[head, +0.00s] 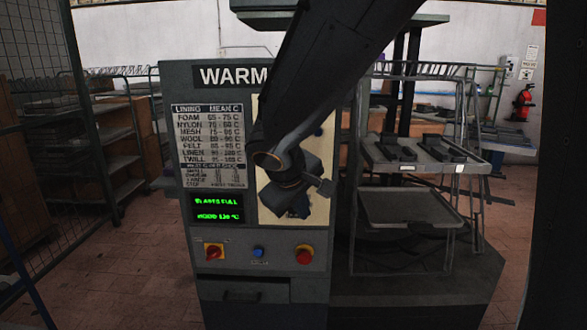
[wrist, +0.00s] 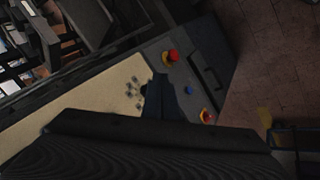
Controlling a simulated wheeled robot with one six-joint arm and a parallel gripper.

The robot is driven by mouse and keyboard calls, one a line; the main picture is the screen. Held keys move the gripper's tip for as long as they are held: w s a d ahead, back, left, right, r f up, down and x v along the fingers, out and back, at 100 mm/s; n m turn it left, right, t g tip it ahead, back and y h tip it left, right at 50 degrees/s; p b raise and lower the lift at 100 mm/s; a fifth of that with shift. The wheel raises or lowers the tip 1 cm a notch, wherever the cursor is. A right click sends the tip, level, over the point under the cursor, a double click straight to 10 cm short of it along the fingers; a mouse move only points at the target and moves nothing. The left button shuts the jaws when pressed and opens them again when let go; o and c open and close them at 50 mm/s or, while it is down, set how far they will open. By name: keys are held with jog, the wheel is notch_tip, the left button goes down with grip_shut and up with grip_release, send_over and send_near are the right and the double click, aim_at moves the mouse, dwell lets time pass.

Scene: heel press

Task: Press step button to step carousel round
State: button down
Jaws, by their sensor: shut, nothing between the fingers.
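The press cabinet (head: 183,120) faces me, with a small blue button (head: 258,251) low on its front. The label under this button is too small to read, so I cannot tell for sure that it is the step button. In the wrist view the blue button (wrist: 189,90) lies to the right of my gripper (wrist: 160,86). My gripper is shut and empty, in front of the cream panel (head: 269,207), above and slightly right of the blue button in the head view. The carousel (head: 410,207) with its trays stands at the right; my arm hides part of the cabinet.
A red mushroom button (head: 304,254) sits right of the blue one, and a red-and-yellow switch (head: 214,251) left of it. A green-lit display (head: 217,208) is above. A drawer handle (head: 242,296) is below. Wire shelving (head: 120,140) stands left.

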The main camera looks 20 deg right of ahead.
jog(key=w+a+r+n+t, duration=0.1)
jog(key=w+r+t, duration=0.1)
jog(key=w+r, duration=0.2)
jog(key=shift+a+r, duration=0.35)
jog(key=w+d+p, duration=0.1)
jog(key=w+d, duration=0.1)
jog(key=w, duration=0.6)
jog(key=shift+d, duration=0.35)
jog(key=shift+w, duration=0.2)
dwell(1.6)
jog(key=shift+w+d, duration=0.15)
jog(key=shift+w, duration=0.2)
